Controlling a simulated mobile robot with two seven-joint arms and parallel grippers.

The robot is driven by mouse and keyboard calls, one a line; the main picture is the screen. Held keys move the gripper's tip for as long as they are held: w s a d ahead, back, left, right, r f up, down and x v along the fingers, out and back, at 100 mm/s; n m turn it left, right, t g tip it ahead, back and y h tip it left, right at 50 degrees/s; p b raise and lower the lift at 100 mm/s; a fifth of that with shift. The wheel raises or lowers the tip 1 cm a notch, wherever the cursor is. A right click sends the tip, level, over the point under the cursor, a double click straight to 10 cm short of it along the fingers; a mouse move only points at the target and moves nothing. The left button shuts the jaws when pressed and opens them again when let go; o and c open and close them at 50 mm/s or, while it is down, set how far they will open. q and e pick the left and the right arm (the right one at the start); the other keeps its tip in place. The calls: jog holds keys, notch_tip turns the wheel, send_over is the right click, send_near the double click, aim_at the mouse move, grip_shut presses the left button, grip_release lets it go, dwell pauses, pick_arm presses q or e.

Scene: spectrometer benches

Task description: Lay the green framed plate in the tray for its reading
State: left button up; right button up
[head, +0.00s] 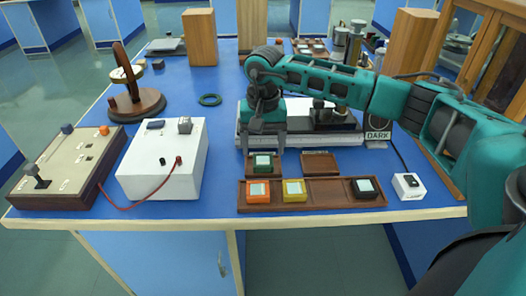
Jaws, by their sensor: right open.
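The green framed plate (263,164) lies on the left one of two small brown trays; this left tray (250,174) shows its rim around it. The right small tray (320,164) is empty. My right gripper (264,149) points down just above and behind the green framed plate, with its fingers apart and nothing visible between them. Whether the fingertips touch anything cannot be told. My left gripper is not in view.
A long wooden rack (312,205) in front holds an orange plate (258,191), a yellow plate (294,190) and a black plate (364,187), with bare space between. A white switch box (407,186) stands right. A white instrument box (163,160) stands left.

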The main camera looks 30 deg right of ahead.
aim_at(263, 158)
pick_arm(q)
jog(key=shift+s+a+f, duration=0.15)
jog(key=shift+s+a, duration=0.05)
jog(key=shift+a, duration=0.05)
pick_arm(e)
notch_tip(263, 158, up, 9)
dwell(0.5)
